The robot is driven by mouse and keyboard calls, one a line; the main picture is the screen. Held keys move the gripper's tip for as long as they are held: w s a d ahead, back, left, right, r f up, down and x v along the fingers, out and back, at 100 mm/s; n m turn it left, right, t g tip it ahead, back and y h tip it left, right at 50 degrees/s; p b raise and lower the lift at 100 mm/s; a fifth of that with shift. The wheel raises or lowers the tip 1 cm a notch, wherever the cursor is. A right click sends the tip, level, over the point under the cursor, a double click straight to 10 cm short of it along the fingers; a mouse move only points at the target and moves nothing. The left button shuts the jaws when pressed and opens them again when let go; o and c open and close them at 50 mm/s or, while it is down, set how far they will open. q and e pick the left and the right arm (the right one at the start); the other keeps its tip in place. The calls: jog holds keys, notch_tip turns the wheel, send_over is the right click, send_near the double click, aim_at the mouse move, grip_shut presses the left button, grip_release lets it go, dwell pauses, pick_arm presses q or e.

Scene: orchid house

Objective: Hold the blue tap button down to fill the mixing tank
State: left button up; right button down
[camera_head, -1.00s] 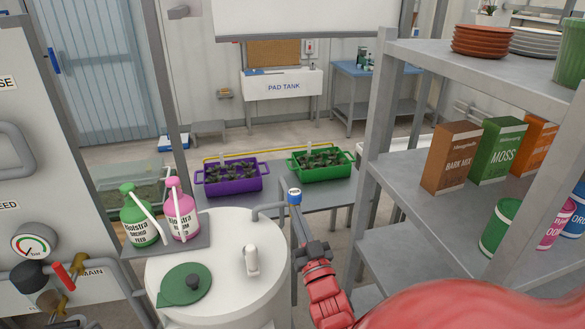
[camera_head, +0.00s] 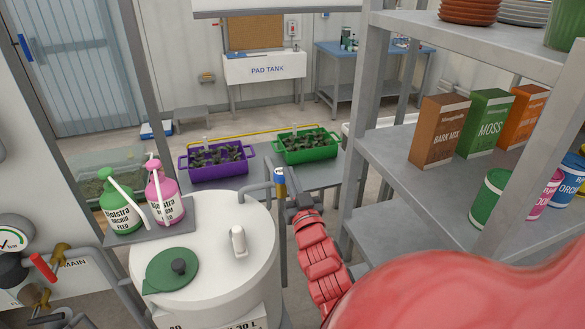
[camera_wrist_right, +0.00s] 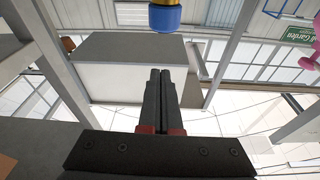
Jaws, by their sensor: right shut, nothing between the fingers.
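The blue tap button (camera_head: 280,172) sits on a brass tap body (camera_head: 281,188) at the end of a grey pipe (camera_head: 256,188), beside the white mixing tank (camera_head: 215,225). The button and brass also show at the top of the right wrist view (camera_wrist_right: 165,19). My right gripper (camera_head: 289,203) is just below and right of the button in the head view. In the wrist view its two fingers (camera_wrist_right: 160,73) are shut together and empty, with a gap in the picture between their tips and the button. I cannot tell whether they touch the tap. My left gripper is not in view.
A green lid (camera_head: 170,270) and a white knob (camera_head: 239,241) are on the tank top. Two feed bottles (camera_head: 163,195) stand on a ledge left of it. Purple (camera_head: 216,159) and green planters (camera_head: 306,145) are behind. A grey shelf unit (camera_head: 400,178) is close on the right.

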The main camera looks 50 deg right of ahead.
aim_at(284, 179)
jog(key=p+x, duration=0.2)
jog(key=x, duration=0.4)
jog(key=shift+w+r, duration=0.1)
jog(key=shift+w, duration=0.05)
notch_tip(284, 179, down, 3)
jog(key=shift+a+r+p, duration=0.1)
jog(key=shift+p, duration=0.45)
jog(key=shift+s+a+f, duration=0.1)
jog(key=shift+s+f, duration=0.2)
jog(key=shift+f, duration=0.35)
notch_tip(284, 179, down, 2)
jog(key=shift+f+b, duration=0.1)
jog(key=shift+b, duration=0.85)
dwell(4.8)
